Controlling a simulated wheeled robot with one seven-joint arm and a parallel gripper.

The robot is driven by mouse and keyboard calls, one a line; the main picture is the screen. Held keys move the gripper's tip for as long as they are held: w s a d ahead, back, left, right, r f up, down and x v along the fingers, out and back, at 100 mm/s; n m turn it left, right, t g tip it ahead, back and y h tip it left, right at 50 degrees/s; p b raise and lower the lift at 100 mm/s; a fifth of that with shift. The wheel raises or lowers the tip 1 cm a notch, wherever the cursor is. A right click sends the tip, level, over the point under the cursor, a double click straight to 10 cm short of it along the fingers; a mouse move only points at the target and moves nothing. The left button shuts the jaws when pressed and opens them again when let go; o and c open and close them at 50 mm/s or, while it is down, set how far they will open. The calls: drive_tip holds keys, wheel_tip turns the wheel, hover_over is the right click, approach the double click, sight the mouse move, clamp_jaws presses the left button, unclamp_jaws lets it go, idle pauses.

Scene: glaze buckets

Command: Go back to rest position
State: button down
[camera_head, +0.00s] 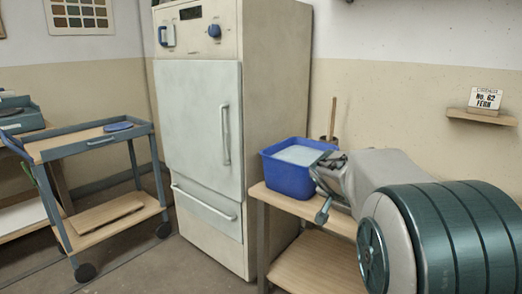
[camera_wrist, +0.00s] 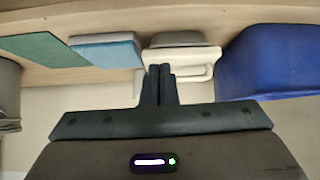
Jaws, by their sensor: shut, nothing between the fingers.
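My gripper (camera_wrist: 160,70) shows in the wrist view with its two dark fingers together and nothing between them. In the head view my arm reaches in from the right, beside a blue bucket (camera_head: 287,180) holding pale glaze; the fingertips are hard to make out there. The bucket stands upright on a wooden bench (camera_head: 307,207). In the wrist view a blue bucket wall (camera_wrist: 270,65) is to the right of my fingers. A white piece with a handle-like loop (camera_wrist: 205,62) lies just beyond the fingertips; I cannot tell whether they touch.
A pale blue block (camera_wrist: 107,53) and a green sheet (camera_wrist: 42,49) are left of the fingers. A tall cream kiln-like cabinet (camera_head: 206,120) stands left of the bench. A blue cart (camera_head: 148,128) is at left. A small wall shelf (camera_head: 482,117) holds a sign.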

drive_tip(key=s+a+r+n+g+y+p, duration=0.1)
drive_tip(key=s+a+r+n+y+p, duration=0.1)
drive_tip(key=s+r+p, duration=0.5)
drive_tip(key=s+a+r+n+g+y+p, duration=0.1)
drive_tip(key=s+a+r+n+p, duration=0.2)
drive_tip(key=s+r+p, duration=0.4)
drive_tip(key=s+a+r+n+g+y+p, duration=0.2)
drive_tip(key=s+a+r+p, duration=0.3)
drive_tip(key=s+p, duration=0.9)
wheel_tip(320, 180, up, 3)
drive_tip(key=shift+s+f+y, duration=0.15)
drive_tip(key=shift+s+y, duration=0.15)
drive_tip(key=shift+s, duration=0.85)
